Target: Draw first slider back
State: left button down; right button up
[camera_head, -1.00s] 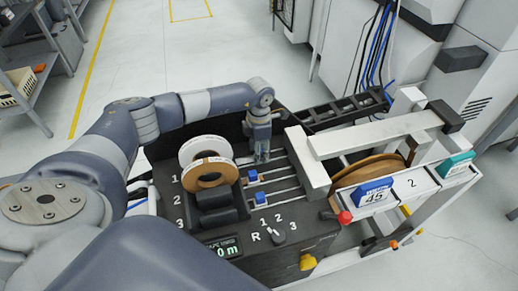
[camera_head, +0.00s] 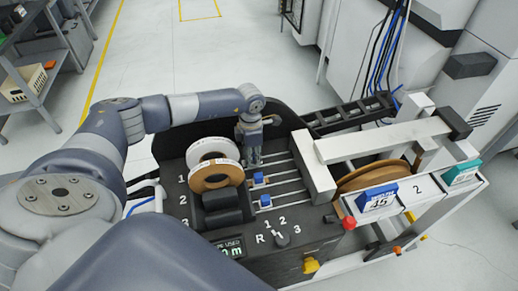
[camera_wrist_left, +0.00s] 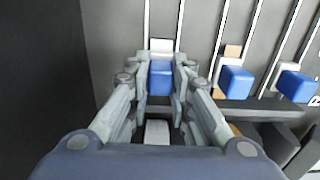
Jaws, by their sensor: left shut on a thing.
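My left gripper (camera_head: 252,160) is over the first rail, at the far side of the black panel, beside the white and brown tape rolls (camera_head: 213,165). In the left wrist view its fingers (camera_wrist_left: 160,88) are shut on the blue first slider (camera_wrist_left: 160,80), one finger on each side. The gripper hides this slider in the head view. The second slider (camera_head: 258,178) and third slider (camera_head: 265,201) are blue blocks on neighbouring rails; in the left wrist view they stand to the right of the fingers. My right gripper is not in view.
Black rolls (camera_head: 220,208) sit below the tape rolls. A knob (camera_head: 283,240), a red button (camera_head: 349,223) and a display (camera_head: 231,248) are on the panel's near side. A white beam (camera_head: 317,165) crosses the rails' right end.

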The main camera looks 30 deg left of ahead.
pick_arm(q)
jog(key=shift+s+a, duration=0.1)
jog(key=shift+a, duration=0.05)
jog(key=c, duration=1.4)
grip_release()
jog(key=shift+c, duration=0.2)
jog(key=shift+s, duration=0.1)
jog(key=shift+r, duration=0.35)
notch_tip(320, 180, up, 11)
jog(key=shift+r, duration=0.15)
jog(key=shift+s, duration=0.1)
